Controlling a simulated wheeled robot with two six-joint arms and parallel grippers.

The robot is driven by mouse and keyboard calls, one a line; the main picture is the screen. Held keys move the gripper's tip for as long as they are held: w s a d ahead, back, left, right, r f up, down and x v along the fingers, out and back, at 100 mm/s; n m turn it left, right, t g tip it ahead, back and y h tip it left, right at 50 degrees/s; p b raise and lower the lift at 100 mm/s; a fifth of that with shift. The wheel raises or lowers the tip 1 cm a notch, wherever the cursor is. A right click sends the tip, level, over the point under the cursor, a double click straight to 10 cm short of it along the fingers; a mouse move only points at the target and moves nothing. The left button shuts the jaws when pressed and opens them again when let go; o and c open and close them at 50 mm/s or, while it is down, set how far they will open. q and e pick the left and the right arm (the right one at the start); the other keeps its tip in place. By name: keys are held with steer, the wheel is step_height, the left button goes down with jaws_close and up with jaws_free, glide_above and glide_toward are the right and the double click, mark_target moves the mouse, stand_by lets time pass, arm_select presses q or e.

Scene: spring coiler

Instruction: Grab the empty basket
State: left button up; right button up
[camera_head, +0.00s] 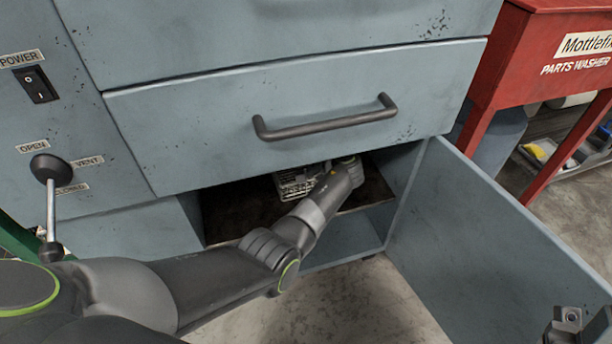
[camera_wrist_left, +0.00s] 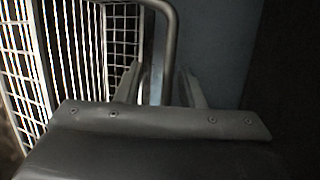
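The wire basket (camera_head: 294,184) sits in the open lower compartment of the blue-grey cabinet, partly hidden by my left arm. In the left wrist view the basket's white wire mesh (camera_wrist_left: 75,55) fills the left side, and its bent grey tube handle (camera_wrist_left: 172,25) comes down ahead of the fingers. My left gripper (camera_wrist_left: 165,88) is open, its fingers apart with the handle's lower part appearing between them. In the head view that gripper is hidden inside the compartment. Contact with the handle cannot be told. My right gripper (camera_head: 575,325) is cut off at the bottom right corner.
A closed drawer (camera_head: 300,110) with a dark bar handle overhangs the compartment. The cabinet door (camera_head: 480,235) stands open at the right. A dark shelf (camera_head: 235,210) lies under the basket. A lever and power switch are on the left panel. A red parts washer (camera_head: 520,60) stands at the right.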

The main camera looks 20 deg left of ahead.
arm_select(q)
steer(key=c, duration=0.7)
steer(key=shift+s, duration=0.15)
jaws_close()
